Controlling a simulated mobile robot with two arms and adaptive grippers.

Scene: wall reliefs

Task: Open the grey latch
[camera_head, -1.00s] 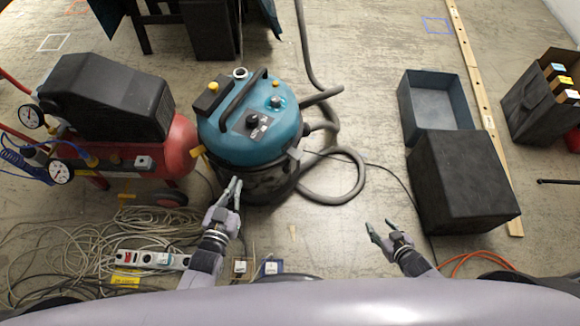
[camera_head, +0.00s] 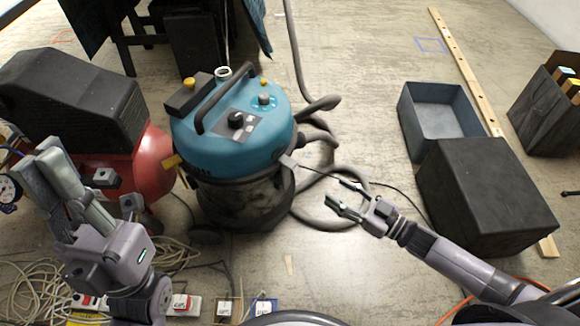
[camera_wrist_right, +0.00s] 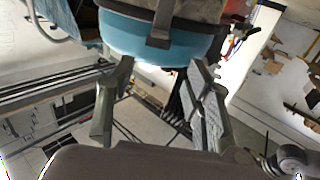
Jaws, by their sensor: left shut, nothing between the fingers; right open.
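A teal-topped vacuum (camera_head: 240,140) with a dark drum stands on the floor in the middle of the head view. The grey latch (camera_head: 288,160) is a small tab on the right side of its lid rim. In the right wrist view, a grey latch (camera_wrist_right: 159,38) hangs over the teal band. My right gripper (camera_head: 338,193) is open and empty, to the right of and below the latch, apart from it. In the right wrist view its open fingers (camera_wrist_right: 161,68) are below the latch. My left gripper (camera_head: 42,155) is shut and empty, raised at the far left.
A red compressor (camera_head: 155,165) is left of the vacuum, behind my left gripper. A dark box (camera_head: 480,190) and an open blue-grey bin (camera_head: 440,120) stand at right. Cables (camera_head: 35,275) cover the lower-left floor.

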